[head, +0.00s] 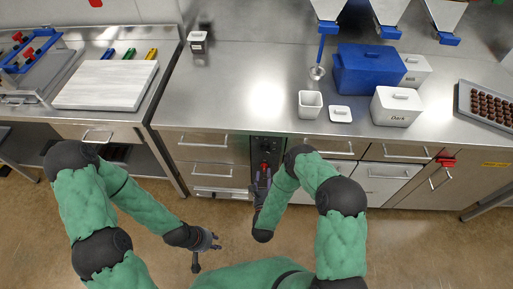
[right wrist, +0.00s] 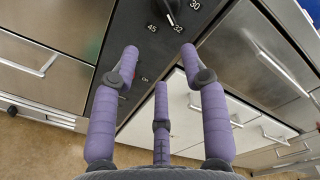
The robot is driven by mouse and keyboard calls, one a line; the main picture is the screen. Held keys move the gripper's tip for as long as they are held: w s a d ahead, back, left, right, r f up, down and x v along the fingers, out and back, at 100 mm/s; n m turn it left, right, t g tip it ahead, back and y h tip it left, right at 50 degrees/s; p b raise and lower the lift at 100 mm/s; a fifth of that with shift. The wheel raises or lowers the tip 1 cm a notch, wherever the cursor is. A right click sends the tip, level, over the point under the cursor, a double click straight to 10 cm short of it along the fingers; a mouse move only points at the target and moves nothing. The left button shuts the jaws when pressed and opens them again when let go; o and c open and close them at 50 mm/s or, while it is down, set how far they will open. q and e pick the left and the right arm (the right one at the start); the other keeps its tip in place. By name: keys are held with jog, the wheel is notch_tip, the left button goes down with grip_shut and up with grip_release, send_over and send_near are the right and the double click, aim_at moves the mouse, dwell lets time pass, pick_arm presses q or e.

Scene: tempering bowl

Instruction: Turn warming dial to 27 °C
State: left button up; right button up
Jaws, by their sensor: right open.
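The warming dial (right wrist: 168,8) is a black knob on a dark control panel (right wrist: 205,15), cut off by the top edge of the right wrist view. The numbers 30, 32 and 45 show around it; 27 is not in view, and I cannot tell its exact setting. A red switch marked ON is lower on the panel, partly behind a finger. My right gripper (right wrist: 160,70) is open and empty, its purple fingers spread just short of the dial. In the head view it is in front of the panel (head: 266,147). My left gripper (head: 203,242) is open and empty, low over the floor.
Steel drawers with bar handles (head: 203,141) flank the panel. On the counter (head: 255,90) above stand a white square tub (head: 310,104), a blue box (head: 366,70), a white container marked Dark (head: 397,107) and a tray of chocolates (head: 470,101). Open floor lies around my left gripper.

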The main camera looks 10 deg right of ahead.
aim_at(265, 148)
jog(key=shift+m+t, duration=0.3)
jog(key=shift+m, duration=0.2)
jog(key=x, duration=0.3)
jog(key=b+x, duration=0.1)
jog(key=x, duration=0.3)
jog(key=r+x, duration=0.1)
jog(key=x, duration=0.2)
jog(key=shift+w+d+b, duration=0.1)
jog(key=shift+w+b, duration=0.2)
jog(key=shift+b, duration=0.05)
jog(key=shift+c, duration=0.3)
grip_shut()
